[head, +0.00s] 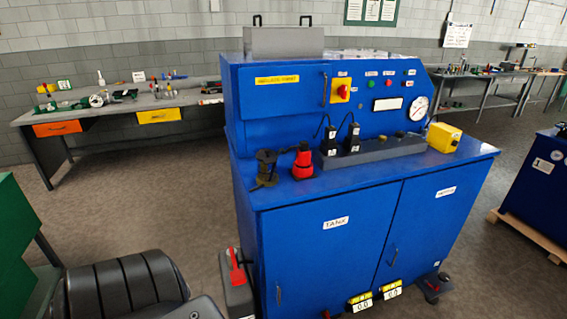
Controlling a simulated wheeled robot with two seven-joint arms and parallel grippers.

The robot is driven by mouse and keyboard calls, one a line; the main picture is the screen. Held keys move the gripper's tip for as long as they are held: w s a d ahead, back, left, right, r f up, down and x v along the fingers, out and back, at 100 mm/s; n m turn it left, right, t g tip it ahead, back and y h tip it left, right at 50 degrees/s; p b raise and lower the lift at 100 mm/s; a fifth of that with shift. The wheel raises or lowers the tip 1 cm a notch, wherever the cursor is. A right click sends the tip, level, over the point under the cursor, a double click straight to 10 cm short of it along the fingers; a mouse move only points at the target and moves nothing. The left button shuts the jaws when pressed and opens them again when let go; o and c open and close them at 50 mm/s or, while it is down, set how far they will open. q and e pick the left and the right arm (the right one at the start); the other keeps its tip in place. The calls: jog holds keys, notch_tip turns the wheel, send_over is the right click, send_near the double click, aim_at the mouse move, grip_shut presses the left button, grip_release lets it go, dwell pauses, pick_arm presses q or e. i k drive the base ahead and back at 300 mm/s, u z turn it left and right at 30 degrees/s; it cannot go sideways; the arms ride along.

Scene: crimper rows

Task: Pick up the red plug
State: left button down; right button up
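The red plug (303,163) stands on the left part of the blue cabinet's top (330,190), near its front edge. It has a red body with a darker band and appears upright. A black plug-like piece (266,168) stands close to its left. Two black plugs with cables (329,141) (352,139) stand to its right, at a long grey block (385,152).
A yellow box (443,138) sits at the right end of the grey block. The blue panel with a gauge (418,108) rises behind. The cabinet top's front strip is clear. A grey-red item (238,275) stands by the cabinet's left side. Workbenches (120,108) line the wall.

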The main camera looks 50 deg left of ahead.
aim_at(303, 154)
jog(key=u, duration=2.15)
jog(key=i, duration=0.15)
jog(key=z, duration=0.1)
